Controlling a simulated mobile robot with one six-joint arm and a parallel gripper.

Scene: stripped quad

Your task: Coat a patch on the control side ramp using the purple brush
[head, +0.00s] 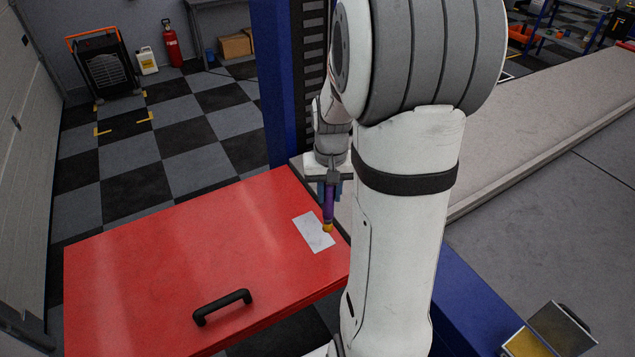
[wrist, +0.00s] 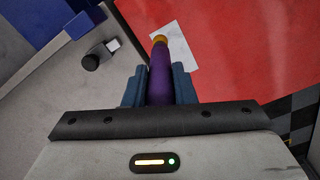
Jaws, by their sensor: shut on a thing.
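My gripper (head: 328,178) is shut on the purple brush (head: 328,200). In the wrist view the brush (wrist: 160,82) stands out between the two blue-grey fingers of my gripper (wrist: 159,88). Its yellow-orange tip points away from me. The tip overlaps the edge of a white rectangular patch (head: 311,233) on a red panel (head: 190,245); I cannot tell whether it touches. The patch also shows in the wrist view (wrist: 183,52). A long pale ramp-like slab (head: 545,140) runs along the right in the head view. I cannot tell which surface is the control side ramp.
A black handle (head: 222,306) stands up from the red panel. A blue post (head: 272,80) rises behind my gripper. An open box with a yellow inside (head: 525,345) is at the lower right. A red extinguisher (head: 171,45) and cardboard boxes (head: 235,46) stand far back. Checkered floor at left is mostly clear.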

